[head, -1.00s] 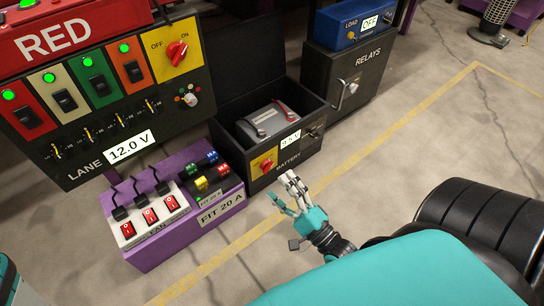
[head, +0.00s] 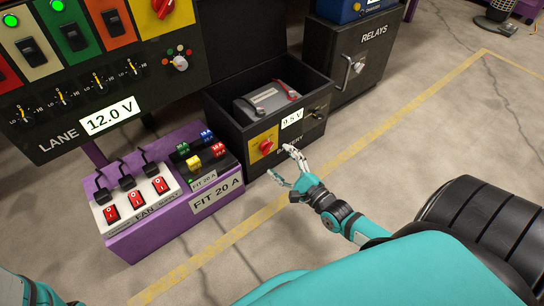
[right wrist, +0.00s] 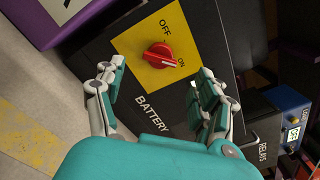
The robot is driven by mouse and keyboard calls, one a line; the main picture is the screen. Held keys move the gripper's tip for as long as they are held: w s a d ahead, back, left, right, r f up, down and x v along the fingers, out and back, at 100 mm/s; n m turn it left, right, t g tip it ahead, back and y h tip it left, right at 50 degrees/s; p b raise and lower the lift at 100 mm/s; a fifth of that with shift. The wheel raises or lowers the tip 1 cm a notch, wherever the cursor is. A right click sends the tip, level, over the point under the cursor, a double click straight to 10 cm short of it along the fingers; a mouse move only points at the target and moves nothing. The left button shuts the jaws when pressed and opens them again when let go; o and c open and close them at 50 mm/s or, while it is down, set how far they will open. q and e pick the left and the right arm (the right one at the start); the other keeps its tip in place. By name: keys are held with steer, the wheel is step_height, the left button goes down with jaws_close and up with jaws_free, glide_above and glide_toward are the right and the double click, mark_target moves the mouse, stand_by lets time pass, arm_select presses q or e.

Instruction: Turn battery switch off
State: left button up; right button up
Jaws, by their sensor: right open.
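The battery switch is a red rotary knob (head: 266,146) on a yellow plate at the front of the black battery box (head: 240,158). In the right wrist view the knob (right wrist: 159,57) shows a white mark towards the ON label (right wrist: 181,63); the OFF label (right wrist: 165,27) is above it. My right gripper (head: 280,165) is open and empty, just in front of the box and to the right of the knob. In the right wrist view its fingers (right wrist: 162,78) stand on either side of the knob, apart from it. My left gripper is not in view.
A purple unit (head: 170,225) with fan switches and fuses stands left of the battery box. The lane panel (head: 160,110) is behind it. A relays cabinet (head: 345,85) stands to the right. The floor in front is clear, with a yellow line.

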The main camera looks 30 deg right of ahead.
mark_target(269, 150)
steer(key=w+b, duration=0.1)
steer(key=w, duration=0.1)
steer(key=w+b, duration=0.1)
steer(key=w, duration=0.2)
steer(key=shift+a, duration=0.2)
steer(key=c, duration=1.2)
steer(key=shift+o, duration=0.2)
